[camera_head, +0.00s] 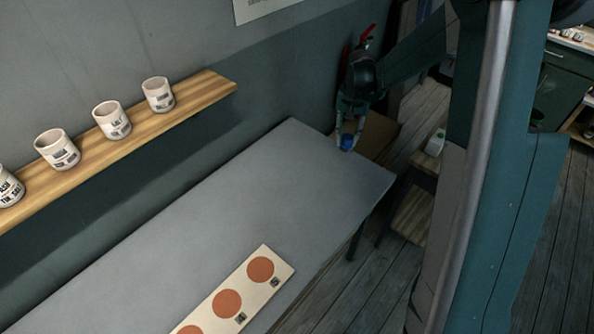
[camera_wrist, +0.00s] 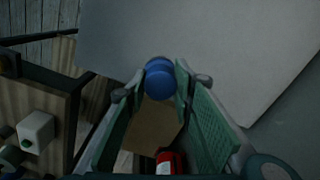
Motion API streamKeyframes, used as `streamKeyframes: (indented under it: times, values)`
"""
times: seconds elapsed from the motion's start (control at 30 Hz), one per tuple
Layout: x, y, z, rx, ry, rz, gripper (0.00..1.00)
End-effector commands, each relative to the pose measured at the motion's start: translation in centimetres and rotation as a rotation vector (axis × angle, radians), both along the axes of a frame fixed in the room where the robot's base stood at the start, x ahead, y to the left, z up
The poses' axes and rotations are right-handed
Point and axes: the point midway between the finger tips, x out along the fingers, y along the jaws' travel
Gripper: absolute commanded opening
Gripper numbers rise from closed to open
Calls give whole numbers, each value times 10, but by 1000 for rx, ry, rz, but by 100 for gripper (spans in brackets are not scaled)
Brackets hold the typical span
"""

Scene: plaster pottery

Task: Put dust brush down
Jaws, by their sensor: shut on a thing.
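In the head view the dust brush (camera_head: 347,143) is a small blue spot at the fingertips. Its bristles cannot be made out. I cannot tell whether it touches the table.
A board with orange discs (camera_head: 261,270) lies at the table's front edge. A wooden wall shelf (camera_head: 140,135) carries several labelled cups. A brown box (camera_head: 377,137) stands beyond the table's far end. A small white container (camera_head: 435,142) stands to the right. The table's middle is clear.

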Motion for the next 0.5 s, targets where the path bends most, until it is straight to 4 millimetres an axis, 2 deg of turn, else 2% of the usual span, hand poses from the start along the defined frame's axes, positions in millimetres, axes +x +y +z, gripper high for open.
streamKeyframes:
  times: [0.03, 0.1, 0.5]
  values:
    - [1, 16, 0, 0, 0, 32, 13]
    - [3, 35, 0, 0, 0, 73, 13]
    - [1, 142, -1, 0, 0, 303, 13]
